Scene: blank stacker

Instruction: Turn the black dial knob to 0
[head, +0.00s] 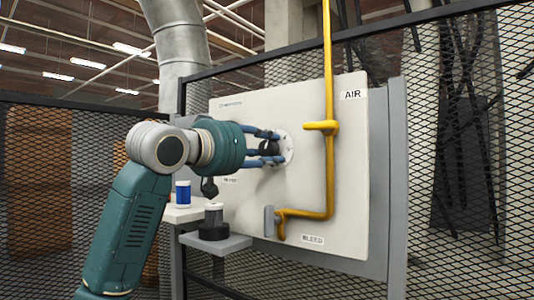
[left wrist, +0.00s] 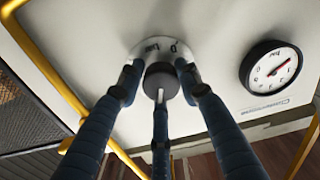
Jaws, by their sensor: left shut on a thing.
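The black dial knob (head: 268,147) sits on a round white dial plate (head: 287,148) on the pale panel. My left gripper (head: 272,147) reaches it from the left, with its blue fingers around the knob. In the left wrist view the knob (left wrist: 161,82) is between the fingers of the gripper (left wrist: 160,88), which is shut on it. A white pointer line on the knob points down in that view, toward the lower finger. A "0" mark shows on the dial plate (left wrist: 165,48) above and right of the knob; another mark beside it is hard to read. My right gripper is not in view.
A yellow pipe (head: 329,90) with a handle runs down the panel (head: 350,180), right of the dial. A round gauge (left wrist: 271,68) is on the panel. A grey shelf (head: 225,244) below holds a dark-based container (head: 213,225); a blue-and-white container (head: 183,193) stands behind. Mesh fencing surrounds the panel.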

